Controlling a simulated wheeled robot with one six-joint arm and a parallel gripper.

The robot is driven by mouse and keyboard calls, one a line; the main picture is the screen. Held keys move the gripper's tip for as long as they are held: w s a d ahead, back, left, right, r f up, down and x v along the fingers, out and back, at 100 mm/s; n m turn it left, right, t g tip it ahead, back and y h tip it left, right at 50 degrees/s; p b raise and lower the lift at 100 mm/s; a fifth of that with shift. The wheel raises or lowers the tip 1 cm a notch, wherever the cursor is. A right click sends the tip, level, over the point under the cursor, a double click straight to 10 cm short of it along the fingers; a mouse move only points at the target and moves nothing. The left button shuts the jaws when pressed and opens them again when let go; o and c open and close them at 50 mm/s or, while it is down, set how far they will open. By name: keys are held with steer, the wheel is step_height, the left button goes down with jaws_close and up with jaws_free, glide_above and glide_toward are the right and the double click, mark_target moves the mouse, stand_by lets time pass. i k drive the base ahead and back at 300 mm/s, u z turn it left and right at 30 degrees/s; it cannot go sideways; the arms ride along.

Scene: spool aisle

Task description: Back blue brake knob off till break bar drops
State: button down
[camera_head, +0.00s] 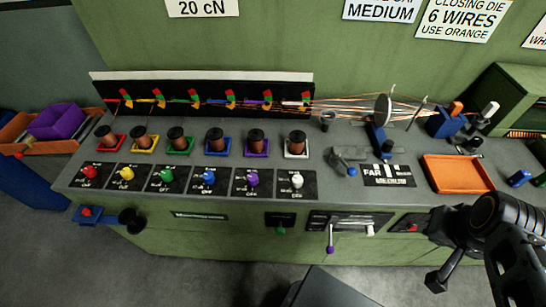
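The blue brake knob (208,178) sits on a small black plate on the bench front, fourth from the left in a row of coloured knobs. A spool of copper wire on a blue base (216,140) stands right behind it. Above the spools, small red and yellow-green flags stand along a dark strip (205,94); I cannot tell which part is the break bar. My gripper (440,255) is at the lower right, in front of the bench and far from the blue knob. It looks empty, but its opening is unclear.
A green knob (167,174) and a purple knob (253,180) flank the blue one. A purple-tipped lever (330,240) hangs from the bench front. An orange tray (456,174) lies at the right. Copper wires run to a disc (383,109). Grey floor is open at the left front.

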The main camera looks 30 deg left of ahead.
mark_target(209, 179)
steer(key=u, duration=2.1)
steer(key=k, duration=0.4)
steer(key=u, duration=1.2)
steer(key=i, duration=1.1)
steer(key=z, duration=0.8)
